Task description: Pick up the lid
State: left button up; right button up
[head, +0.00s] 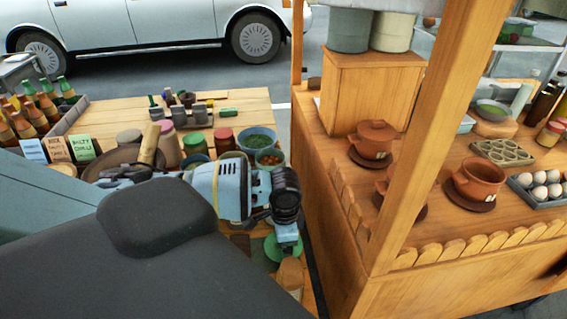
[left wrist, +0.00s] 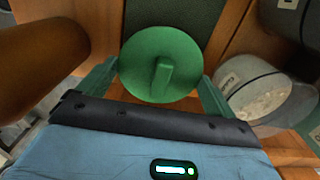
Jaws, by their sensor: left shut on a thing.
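The green round lid (left wrist: 150,48) with a raised bar handle fills the upper middle of the left wrist view. My left gripper (left wrist: 157,88) has one green finger at each side of the lid's rim and is shut on it. In the head view the lid (head: 274,250) shows as a green patch under my left gripper (head: 286,243), partly covered by it. I cannot tell whether the lid rests on something or hangs clear. My right gripper is not in view.
A brown clay mortar (head: 105,160) with a wooden pestle (head: 150,143) stands left among jars and bowls. A wooden stall counter (head: 345,215) with clay pots and a slanted post (head: 440,120) is close on the right. The wooden table's back (head: 240,98) has some free room.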

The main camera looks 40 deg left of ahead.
pick_arm(q)
notch_tip(320, 180, up, 8)
jog(key=shift+r+p, duration=0.1)
jog(key=shift+p, duration=0.2)
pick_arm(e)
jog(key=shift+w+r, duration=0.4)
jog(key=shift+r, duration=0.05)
pick_arm(q)
notch_tip(320, 180, up, 13)
jog(key=d+p, duration=0.1)
jog(key=p, duration=0.1)
jog(key=s+d+f+n+b, duration=0.2)
jog(key=d+f+n, duration=0.3)
jog(key=d, duration=0.6)
jog(key=n, duration=0.2)
jog(key=shift+n, duration=0.4)
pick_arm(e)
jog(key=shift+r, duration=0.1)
pick_arm(q)
jog(key=shift+a, duration=0.15)
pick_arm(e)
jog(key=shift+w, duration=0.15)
